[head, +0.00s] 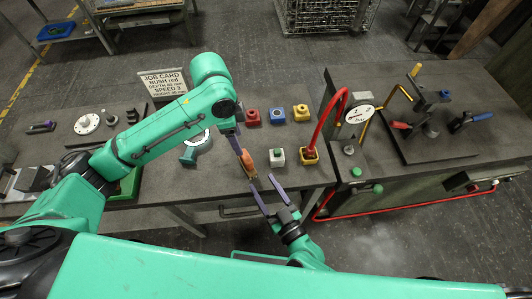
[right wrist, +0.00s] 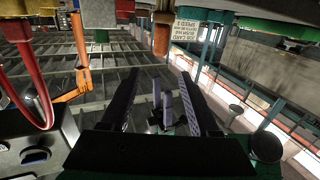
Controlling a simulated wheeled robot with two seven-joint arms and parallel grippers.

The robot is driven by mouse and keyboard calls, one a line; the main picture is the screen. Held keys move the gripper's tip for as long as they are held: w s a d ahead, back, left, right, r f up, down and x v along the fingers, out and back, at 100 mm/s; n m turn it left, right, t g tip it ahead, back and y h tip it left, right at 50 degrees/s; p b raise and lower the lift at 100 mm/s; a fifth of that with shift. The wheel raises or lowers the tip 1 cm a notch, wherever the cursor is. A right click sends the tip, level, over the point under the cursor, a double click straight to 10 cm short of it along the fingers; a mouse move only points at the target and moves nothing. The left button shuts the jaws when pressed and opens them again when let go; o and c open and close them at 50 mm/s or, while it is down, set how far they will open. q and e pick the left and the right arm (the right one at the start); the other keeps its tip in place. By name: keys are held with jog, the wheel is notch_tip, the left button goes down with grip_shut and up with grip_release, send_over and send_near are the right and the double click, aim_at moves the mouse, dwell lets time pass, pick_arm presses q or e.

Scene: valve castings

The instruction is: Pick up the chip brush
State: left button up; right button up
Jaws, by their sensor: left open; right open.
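An orange-brown piece with a paler end (head: 248,164), which looks like the chip brush, is near the bench's front edge in the head view. An orange-brown upright shape (right wrist: 162,38) at the top of the right wrist view is probably the same thing. My left gripper (head: 239,147) is open and points down right at it; I cannot tell whether its fingers straddle or touch it. My right gripper (head: 266,191) is open and empty, just below and right of the piece. Its two dark fingers (right wrist: 160,92) stand wide apart in the right wrist view.
Red (head: 252,117), blue (head: 276,115) and yellow (head: 301,112) blocks stand behind. A job card (head: 164,83) is at the back left.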

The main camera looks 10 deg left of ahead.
aim_at(248, 156)
jog(key=w+a+r+g+y, duration=0.1)
jog(key=w, duration=0.1)
jog(key=w+a+r+n+g+y, duration=0.1)
jog(key=w+r, duration=0.1)
jog(key=w, duration=0.1)
jog(key=w+a+r+n+g, duration=0.1)
jog(key=w+r, duration=0.1)
jog(key=w, duration=0.1)
jog(key=shift+w+a+r+y, duration=0.1)
jog(key=shift+w+r+y, duration=0.1)
jog(key=shift+y, duration=0.2)
jog(key=w+r+g+h, duration=0.1)
jog(key=w+r+g, duration=0.2)
jog(key=w, duration=0.3)
jog(key=s+d+r+m+g+h, duration=0.1)
jog(key=s+d+r+g+h, duration=0.15)
jog(key=s+g+h, duration=0.4)
jog(key=x, duration=1.2)
jog(key=shift+s+d+f, duration=0.1)
jog(key=shift+d+f, duration=0.15)
jog(key=shift+f, duration=0.1)
grip_shut()
